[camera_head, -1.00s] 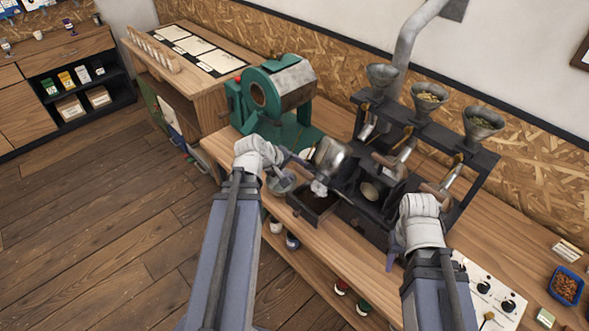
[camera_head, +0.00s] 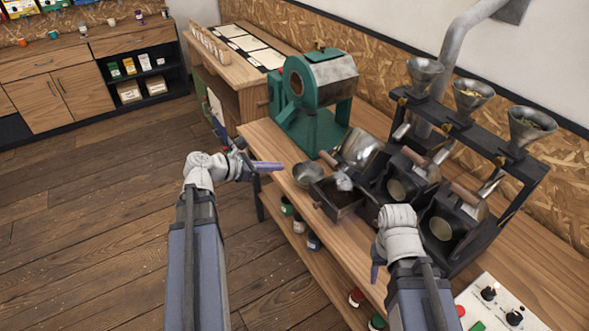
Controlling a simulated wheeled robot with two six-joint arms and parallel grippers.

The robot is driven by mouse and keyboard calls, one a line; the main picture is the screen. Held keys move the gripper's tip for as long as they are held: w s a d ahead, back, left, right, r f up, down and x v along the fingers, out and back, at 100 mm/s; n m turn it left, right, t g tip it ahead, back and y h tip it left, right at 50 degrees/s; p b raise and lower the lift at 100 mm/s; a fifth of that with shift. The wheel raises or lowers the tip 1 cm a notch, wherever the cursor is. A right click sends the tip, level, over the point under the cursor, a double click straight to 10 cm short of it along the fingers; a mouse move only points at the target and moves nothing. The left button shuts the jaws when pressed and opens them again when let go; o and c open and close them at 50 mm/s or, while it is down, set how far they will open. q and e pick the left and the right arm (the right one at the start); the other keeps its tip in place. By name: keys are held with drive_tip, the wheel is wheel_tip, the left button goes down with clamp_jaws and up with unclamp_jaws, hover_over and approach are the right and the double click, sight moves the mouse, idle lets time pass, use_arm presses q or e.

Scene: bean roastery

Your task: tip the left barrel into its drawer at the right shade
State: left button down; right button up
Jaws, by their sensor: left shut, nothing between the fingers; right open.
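The left barrel (camera_head: 362,147) is a silver metal drum with a wooden handle (camera_head: 329,158), at the left end of the black roaster row. It hangs tipped toward the front left, its mouth above an open dark drawer (camera_head: 340,206). A pale wisp shows between barrel and drawer. The drawer's contents are too dark to tell. My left gripper (camera_head: 268,166) is shut and empty, left of the barrel and apart from it, by the bench's front left edge. My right gripper (camera_head: 376,268) is open and empty, in front of the middle roaster.
A metal bowl (camera_head: 308,174) sits left of the drawer. Two more barrels (camera_head: 398,190) and funnels (camera_head: 471,94) stand to the right. A green roaster (camera_head: 316,100) is behind left. A control panel (camera_head: 500,305) lies at front right. The floor at left is clear.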

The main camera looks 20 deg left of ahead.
use_arm(q)
drive_tip(key=w+r+b+x, duration=0.1)
drive_tip(key=r+b+x, duration=0.1)
drive_tip(key=x, duration=1)
drive_tip(key=shift+w+d+r+n, duration=0.25)
drive_tip(key=shift+d+r+n, duration=0.05)
drive_tip(key=shift+d, duration=0.05)
drive_tip(key=shift+r, duration=0.1)
wheel_tip(320, 180, up, 10)
drive_tip(key=g+y+p, duration=0.3)
drive_tip(key=g+p, duration=0.1)
drive_tip(key=p, duration=1.4)
hover_over(355, 129)
drive_tip(key=shift+s, duration=0.1)
drive_tip(key=shift+w+d, duration=0.7)
drive_tip(key=shift+w, duration=0.05)
